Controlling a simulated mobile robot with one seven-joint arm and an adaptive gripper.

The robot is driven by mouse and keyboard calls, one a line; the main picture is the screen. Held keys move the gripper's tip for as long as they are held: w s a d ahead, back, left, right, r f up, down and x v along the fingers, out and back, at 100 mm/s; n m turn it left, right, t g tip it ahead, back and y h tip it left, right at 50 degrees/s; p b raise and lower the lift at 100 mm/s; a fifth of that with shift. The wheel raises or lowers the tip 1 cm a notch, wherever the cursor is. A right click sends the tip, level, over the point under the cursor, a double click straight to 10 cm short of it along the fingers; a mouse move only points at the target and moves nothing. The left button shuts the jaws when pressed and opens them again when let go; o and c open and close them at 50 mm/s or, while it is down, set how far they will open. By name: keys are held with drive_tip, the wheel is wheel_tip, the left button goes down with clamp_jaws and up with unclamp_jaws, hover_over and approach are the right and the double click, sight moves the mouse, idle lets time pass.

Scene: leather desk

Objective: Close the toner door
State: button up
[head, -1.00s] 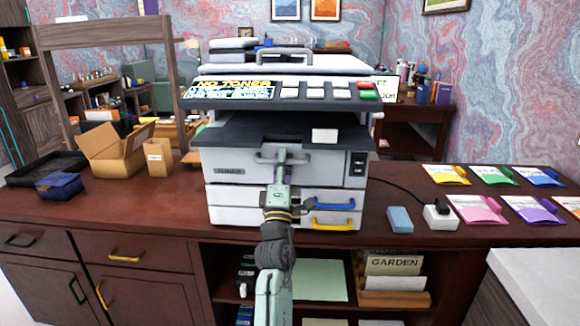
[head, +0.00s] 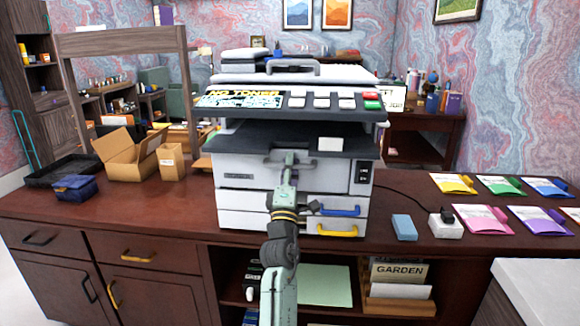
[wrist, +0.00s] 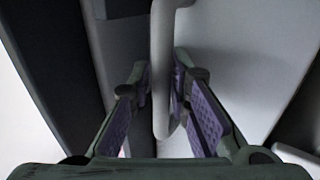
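The printer stands on the desk, and its display reads "NO TONER" (head: 243,98). The pale front door (head: 240,172) looks roughly upright under the dark shelf. I cannot tell whether a gap remains along its edges. Its grey handle (head: 272,163) is partly hidden behind my gripper (head: 290,160). In the wrist view the handle (wrist: 162,70) runs between the purple-padded fingers of my gripper (wrist: 161,88). The fingertips are close on both sides of the bar and look shut on it.
Below the door are drawers with a blue handle (head: 340,211) and a yellow handle (head: 337,230). A blue block (head: 404,227) and a white socket box (head: 446,226) sit at the right, with colored packets beyond. An open cardboard box (head: 128,155) stands at the left.

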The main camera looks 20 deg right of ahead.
drive_tip(key=shift+f, duration=0.15)
drive_tip(key=shift+s+a+f, duration=0.15)
drive_tip(key=shift+s+f, duration=0.05)
drive_tip(key=shift+s, duration=0.05)
drive_tip(key=v, duration=1.1)
drive_tip(key=shift+s, duration=0.1)
